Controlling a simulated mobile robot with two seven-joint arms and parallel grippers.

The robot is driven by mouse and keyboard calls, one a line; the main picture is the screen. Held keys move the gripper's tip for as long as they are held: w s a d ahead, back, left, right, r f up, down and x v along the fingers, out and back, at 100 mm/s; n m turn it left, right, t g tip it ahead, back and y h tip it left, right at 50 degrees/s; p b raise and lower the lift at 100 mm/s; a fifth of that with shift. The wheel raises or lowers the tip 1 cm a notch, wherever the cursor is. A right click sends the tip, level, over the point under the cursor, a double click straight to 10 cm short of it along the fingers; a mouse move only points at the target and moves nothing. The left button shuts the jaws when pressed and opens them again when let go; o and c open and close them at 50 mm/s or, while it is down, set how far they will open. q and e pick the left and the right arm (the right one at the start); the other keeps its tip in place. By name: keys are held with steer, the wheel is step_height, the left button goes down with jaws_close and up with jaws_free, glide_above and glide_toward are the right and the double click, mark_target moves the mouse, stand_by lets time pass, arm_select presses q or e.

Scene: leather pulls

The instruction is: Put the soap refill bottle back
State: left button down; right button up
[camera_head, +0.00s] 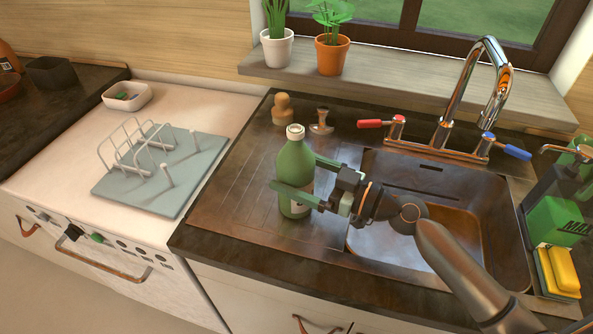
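The soap refill bottle (294,160) is green with a white cap and a pale label low on its side. It is upright over the ribbed drainboard left of the sink, and its base seems to be on or very near that surface. My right gripper (300,177) comes from the right with its green fingers around the bottle, one in front and one behind. The rear fingertip is hidden by the bottle. I cannot tell whether the fingers press on it. My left gripper is not in view.
The sink basin (455,240) and tap (470,95) are to the right. A soap dispenser (560,170), green box (555,222) and sponges (562,270) stand far right. A brush (283,108) and a stopper (321,120) are behind the bottle. A dish rack (135,150) is left.

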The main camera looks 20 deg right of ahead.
steer(key=shift+r+p, duration=0.2)
steer(key=shift+p, duration=0.1)
steer(key=b+v, duration=0.5)
steer(key=v, duration=0.7)
steer(key=shift+b, duration=0.4)
steer(key=shift+f, duration=0.1)
